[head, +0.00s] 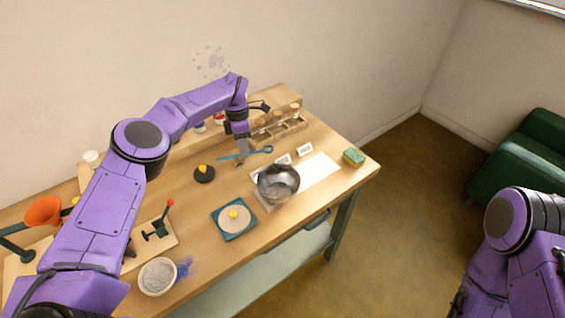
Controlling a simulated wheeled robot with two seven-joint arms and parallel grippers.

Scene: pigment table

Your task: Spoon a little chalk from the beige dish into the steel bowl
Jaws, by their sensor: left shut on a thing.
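My left gripper (242,143) is shut on a teal spoon (262,150) and holds it level above the table, behind the steel bowl. The steel bowl (278,183) stands on a pale board near the table's front edge. It looks empty from here, though its inside is shaded. A beige dish (143,279) of pale grey powder stands at the near left, far from the spoon. Whether the spoon carries powder is too small to tell. My right arm shows at the lower right, but its gripper is not visible.
A teal square with a pale disc and yellow knob (233,214) lies between dish and bowl. Blue-violet powder (184,268) is spilled beside the dish. A rack of vials (283,130) stands behind, a sponge (353,157) at right, and a red-knobbed lever stand (160,229) at left.

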